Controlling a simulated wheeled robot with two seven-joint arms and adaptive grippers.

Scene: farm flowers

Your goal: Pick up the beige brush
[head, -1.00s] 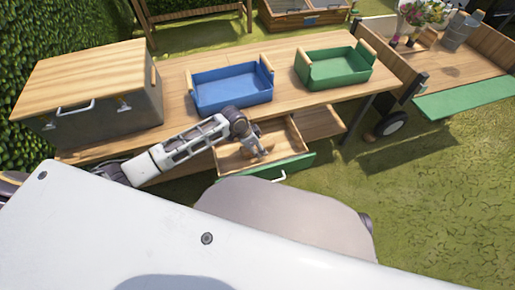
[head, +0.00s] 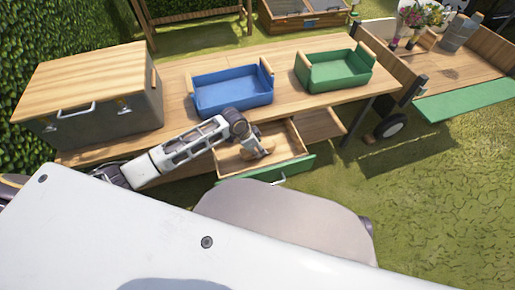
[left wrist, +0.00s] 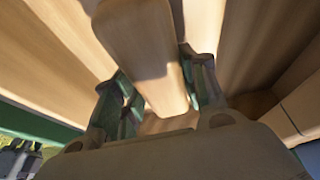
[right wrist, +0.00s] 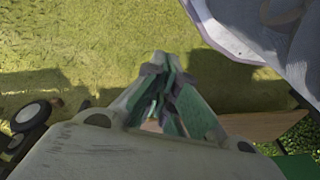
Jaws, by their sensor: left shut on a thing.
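The beige brush (left wrist: 140,50) fills the middle of the left wrist view as a smooth, pale wooden block between green fingers. My left gripper (left wrist: 158,88) is shut on it, one finger on each side. In the head view my left gripper (head: 262,151) is inside the open wooden drawer (head: 290,140) with the green front. There the brush is too small and too covered by the gripper to make out clearly. My right gripper (right wrist: 163,75) is empty over the grass in the right wrist view, its fingertips together.
The drawer hangs out below the wooden table (head: 285,98). On the table stand a lidded grey box (head: 100,113), a blue tray (head: 232,91) and a green tray (head: 336,72). A cart (head: 450,75) with flowers (head: 425,15) is at the right. Grass is open at front right.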

